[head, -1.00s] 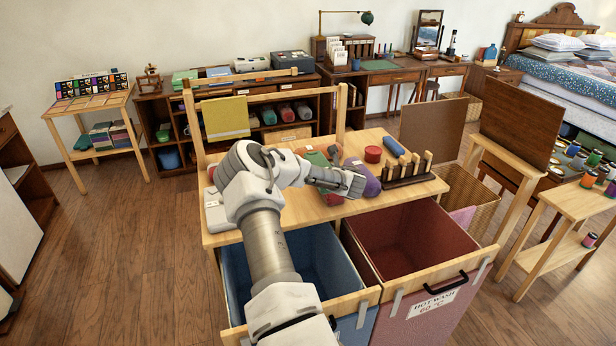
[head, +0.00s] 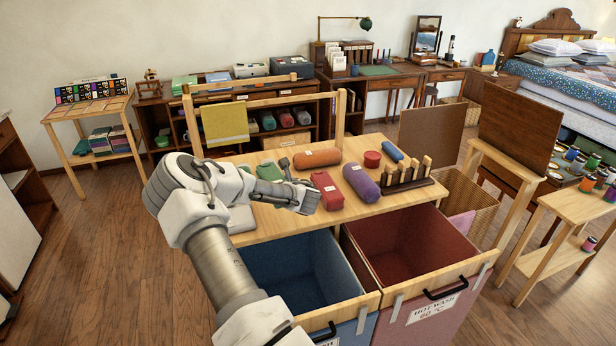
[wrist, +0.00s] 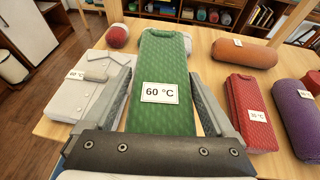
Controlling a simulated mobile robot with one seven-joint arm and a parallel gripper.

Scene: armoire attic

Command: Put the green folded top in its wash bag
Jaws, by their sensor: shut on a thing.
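The green folded top (wrist: 165,115) has a white "60 °C" tag and lies lengthwise between the fingers of my gripper (wrist: 157,72), which is shut on it. In the head view the top (head: 268,173) shows only partly behind my arm, over the wooden sorting table. I cannot tell whether it is clear of the tabletop. The red bag (head: 415,240) hangs at the table's front right; its label (head: 433,307) reads "HOT WASH 60 °C". The blue bag (head: 290,270) hangs left of it, its label mostly hidden. Both look empty inside.
A white folded shirt (wrist: 85,95) is left of the top. A red folded garment (head: 327,190), purple roll (head: 361,182), orange roll (head: 317,158) and pegged wooden rack (head: 407,178) are to the right. A yellow-green cloth (head: 225,122) hangs on a rail behind.

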